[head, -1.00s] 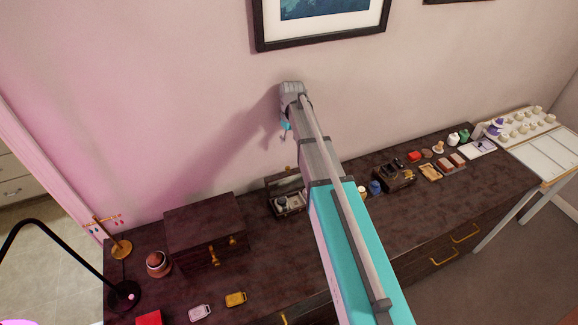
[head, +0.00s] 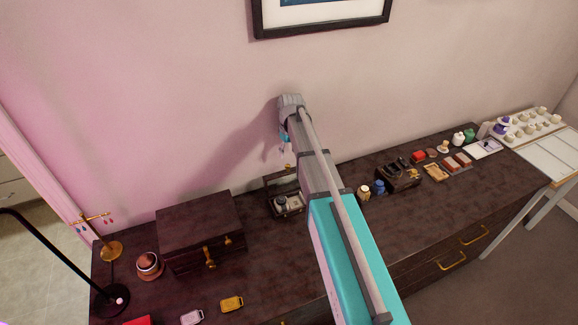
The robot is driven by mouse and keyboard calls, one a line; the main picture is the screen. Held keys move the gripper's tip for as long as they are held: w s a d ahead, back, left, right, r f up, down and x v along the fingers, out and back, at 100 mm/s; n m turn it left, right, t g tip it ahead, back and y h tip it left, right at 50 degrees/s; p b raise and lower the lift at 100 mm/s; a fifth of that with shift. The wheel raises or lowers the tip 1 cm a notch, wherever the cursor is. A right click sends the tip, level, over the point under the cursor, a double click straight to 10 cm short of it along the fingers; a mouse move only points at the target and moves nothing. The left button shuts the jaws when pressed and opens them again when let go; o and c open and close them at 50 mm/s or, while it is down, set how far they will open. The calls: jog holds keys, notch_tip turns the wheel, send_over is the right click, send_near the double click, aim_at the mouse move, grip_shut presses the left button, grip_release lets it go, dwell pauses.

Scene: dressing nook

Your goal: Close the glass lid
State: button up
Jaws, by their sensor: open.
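A small dark box (head: 288,212) stands at the back of the dresser, left of my arm, with small items inside. Its lid (head: 282,182) stands raised at the rear; at this size I cannot make out the glass clearly. My gripper (head: 284,143) is in the air above and behind this box, in front of the wall. Only a little of its teal part shows beside my arm, which hides the rest. It is open and looks empty, apart from the lid.
A larger closed dark chest (head: 200,225) stands left of the small box. Two small bottles (head: 371,189) and a dark organizer (head: 400,177) stand right of my arm. A black lamp (head: 110,298) is at the far left.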

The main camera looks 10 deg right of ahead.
aim_at(288, 165)
jog(key=shift+a+f+b, duration=0.15)
jog(key=shift+f+b, duration=2.1)
jog(key=shift+f, duration=0.25)
grip_shut()
